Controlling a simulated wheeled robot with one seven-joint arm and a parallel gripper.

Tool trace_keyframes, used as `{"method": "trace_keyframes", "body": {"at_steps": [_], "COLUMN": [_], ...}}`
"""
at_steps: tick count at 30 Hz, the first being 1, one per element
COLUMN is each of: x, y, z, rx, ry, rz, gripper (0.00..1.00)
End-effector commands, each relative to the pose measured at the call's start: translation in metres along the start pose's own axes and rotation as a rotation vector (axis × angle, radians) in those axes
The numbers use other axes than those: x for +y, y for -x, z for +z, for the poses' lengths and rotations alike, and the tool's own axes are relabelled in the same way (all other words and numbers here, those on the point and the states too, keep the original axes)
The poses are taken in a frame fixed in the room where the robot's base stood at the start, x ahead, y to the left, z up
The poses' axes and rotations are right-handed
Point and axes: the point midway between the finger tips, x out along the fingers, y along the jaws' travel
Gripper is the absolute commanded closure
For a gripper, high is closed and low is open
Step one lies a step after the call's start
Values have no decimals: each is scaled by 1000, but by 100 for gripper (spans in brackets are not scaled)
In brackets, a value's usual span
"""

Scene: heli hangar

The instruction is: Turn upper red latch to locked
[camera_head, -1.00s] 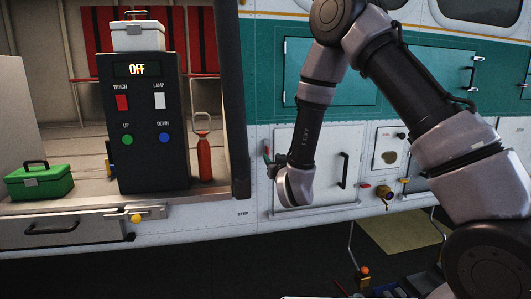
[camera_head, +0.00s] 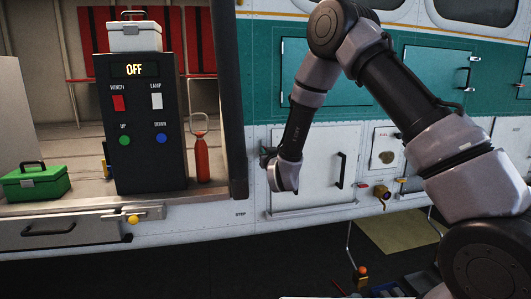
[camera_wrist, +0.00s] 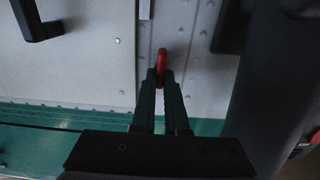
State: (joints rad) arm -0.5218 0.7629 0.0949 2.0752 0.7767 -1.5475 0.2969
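The red latch (camera_wrist: 161,60) shows in the wrist view as a narrow red handle between my fingertips. My gripper (camera_wrist: 161,78) has its two green fingers close together on either side of it, seemingly touching it. In the head view, my gripper (camera_head: 267,157) is at the left edge of the white panel door (camera_head: 318,165). The latch is too small and covered to make out there, so I cannot tell its angle against the door.
The door has a black handle (camera_head: 340,170). To the left are a black control box (camera_head: 140,170) reading OFF, a red extinguisher (camera_head: 202,160) and a green case (camera_head: 37,183). A lower stand (camera_head: 362,272) is below.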

Motion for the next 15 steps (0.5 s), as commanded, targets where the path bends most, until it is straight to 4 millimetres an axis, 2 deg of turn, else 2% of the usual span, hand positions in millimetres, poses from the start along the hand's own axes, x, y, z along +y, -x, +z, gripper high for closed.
{"method": "trace_keyframes", "body": {"at_steps": [8, 15], "x": [0, 2], "y": [0, 0], "z": [0, 0], "rx": [1, 1], "ry": [-7, -83], "rz": [0, 1], "gripper": [100, 100]}}
